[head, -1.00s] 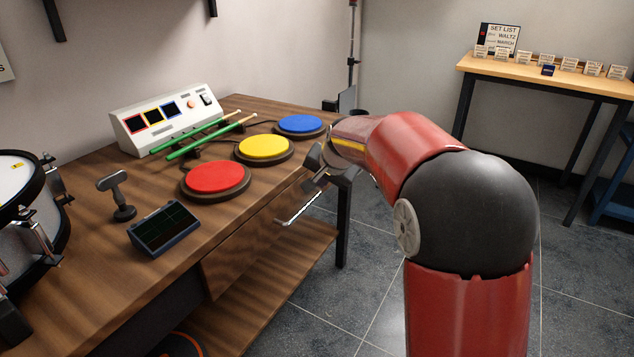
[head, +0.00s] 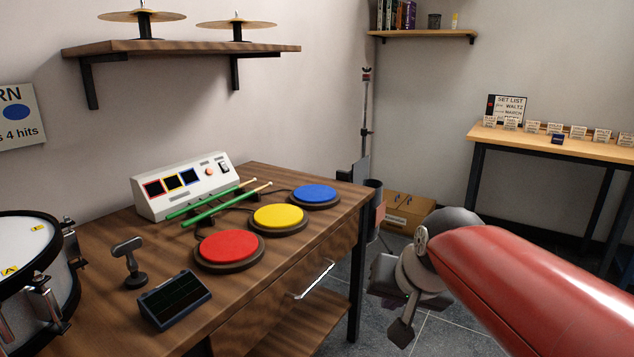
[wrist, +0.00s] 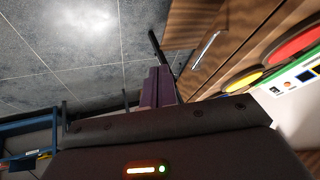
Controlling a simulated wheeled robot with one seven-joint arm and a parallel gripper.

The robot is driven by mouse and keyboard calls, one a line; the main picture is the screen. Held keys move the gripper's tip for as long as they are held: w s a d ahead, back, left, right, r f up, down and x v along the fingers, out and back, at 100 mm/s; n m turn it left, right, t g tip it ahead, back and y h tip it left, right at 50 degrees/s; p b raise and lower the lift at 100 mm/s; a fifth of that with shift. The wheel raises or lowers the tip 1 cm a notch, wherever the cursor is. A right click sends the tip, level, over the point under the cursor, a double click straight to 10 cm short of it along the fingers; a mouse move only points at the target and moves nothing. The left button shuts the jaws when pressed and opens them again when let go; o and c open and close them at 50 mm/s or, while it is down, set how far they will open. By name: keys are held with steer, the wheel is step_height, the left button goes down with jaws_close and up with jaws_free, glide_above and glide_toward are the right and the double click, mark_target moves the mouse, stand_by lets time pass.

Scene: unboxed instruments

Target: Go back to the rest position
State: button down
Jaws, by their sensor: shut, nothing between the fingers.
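My gripper (head: 402,325) hangs at the end of my red arm, to the right of the wooden table and clear of it, above the grey tiled floor. In the wrist view its fingers (wrist: 158,86) are together with nothing between them. The head view shows the gripper only partly, with the wrist in front of it.
The wooden table (head: 105,245) holds red (head: 228,245), yellow (head: 278,216) and blue (head: 315,194) pads, a white console (head: 170,205), green sticks and a dark tablet (head: 175,300). A drawer handle (head: 315,280) sticks out. A cardboard box (head: 408,208) stands behind.

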steer(key=s+d+f+n, duration=0.1)
steer(key=s+f, duration=0.2)
steer(key=s, duration=0.4)
steer(key=s+d+f+n+h, duration=0.1)
steer(key=s+d+f, duration=0.1)
steer(key=s, duration=0.5)
steer(key=shift+f+n+g, duration=0.3)
steer(key=shift+f, duration=0.4)
